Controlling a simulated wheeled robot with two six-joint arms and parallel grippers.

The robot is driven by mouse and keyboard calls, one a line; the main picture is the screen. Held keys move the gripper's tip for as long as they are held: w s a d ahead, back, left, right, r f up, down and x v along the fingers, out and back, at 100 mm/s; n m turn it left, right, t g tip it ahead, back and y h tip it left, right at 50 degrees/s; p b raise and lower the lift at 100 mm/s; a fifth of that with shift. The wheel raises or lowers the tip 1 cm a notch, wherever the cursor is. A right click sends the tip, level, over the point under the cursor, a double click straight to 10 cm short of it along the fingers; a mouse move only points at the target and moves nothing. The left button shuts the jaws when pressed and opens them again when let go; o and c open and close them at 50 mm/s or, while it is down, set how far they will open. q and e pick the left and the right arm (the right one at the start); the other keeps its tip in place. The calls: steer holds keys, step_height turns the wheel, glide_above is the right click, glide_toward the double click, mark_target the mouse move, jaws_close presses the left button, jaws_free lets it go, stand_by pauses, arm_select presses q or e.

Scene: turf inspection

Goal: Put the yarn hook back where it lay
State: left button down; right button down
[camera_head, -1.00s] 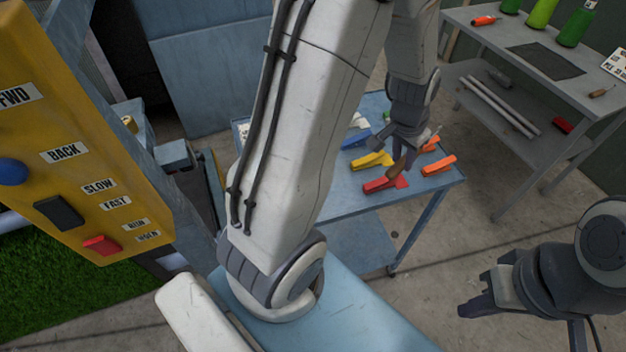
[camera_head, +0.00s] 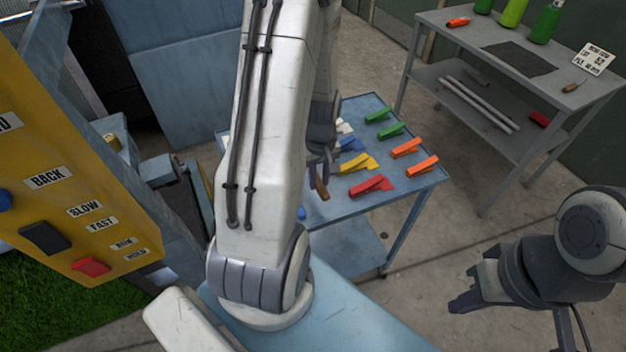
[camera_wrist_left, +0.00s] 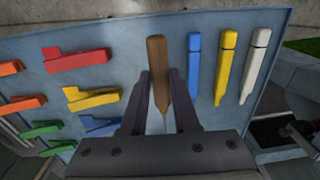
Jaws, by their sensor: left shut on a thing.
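My left gripper (camera_head: 322,160) is shut on a tool with a brown wooden handle (camera_head: 321,188), which I take as the yarn hook. In the left wrist view the handle (camera_wrist_left: 157,65) stands between the two fingers, with a thin pale shaft showing below it. The tool is over the blue table (camera_head: 405,190), between the clips and the markers; I cannot tell its height. My left arm hides part of the table in the head view. My right gripper (camera_head: 472,287) is away from the table at lower right, fingers apart and empty.
Red (camera_head: 371,187), yellow (camera_head: 358,163), orange (camera_head: 407,147) and green clips (camera_head: 391,130) lie on the table. Blue (camera_wrist_left: 194,65), yellow (camera_wrist_left: 228,65) and white markers (camera_wrist_left: 256,65) lie on the other side. A grey bench (camera_head: 455,30) holds bottles and another wooden-handled tool (camera_head: 574,85).

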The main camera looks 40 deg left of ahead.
arm_select(q)
steer(key=a+f, duration=0.1)
steer(key=w+a, duration=0.1)
steer(key=w+a+f+p, duration=0.1)
steer(key=a, duration=0.1)
steer(key=shift+w+f, duration=0.1)
steer(key=shift+f, duration=0.25)
step_height(320, 180, down, 4)
steer(key=shift+r+p, duration=0.2)
steer(key=shift+p, duration=0.35)
steer(key=shift+f, duration=0.2)
steer(key=shift+f, duration=0.2)
steer(key=c, duration=0.7)
jaws_free()
steer(key=shift+o, duration=0.2)
steer(key=shift+r, duration=0.15)
